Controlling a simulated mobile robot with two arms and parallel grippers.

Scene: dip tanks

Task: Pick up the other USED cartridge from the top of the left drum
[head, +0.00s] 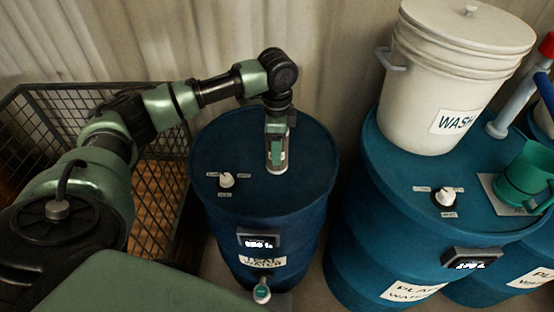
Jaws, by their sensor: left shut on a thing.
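The left drum (212,160) is dark blue and stands upright left of the middle in the head view. My left gripper (277,160) points down over the right part of its top and is shut on a cartridge (277,155). Only a small pale and green part of the cartridge shows between the fingers. Its marking cannot be read, and I cannot tell whether it touches the drum top. No other cartridge shows on this drum. My right gripper is not in view.
A white knob (227,180) stands on the left drum's top. A wire cage (165,190) stands left of it. At right, another blue drum (385,185) carries a white lidded bucket (425,85), a knob (445,197) and a green jug (524,176). A curtain hangs behind.

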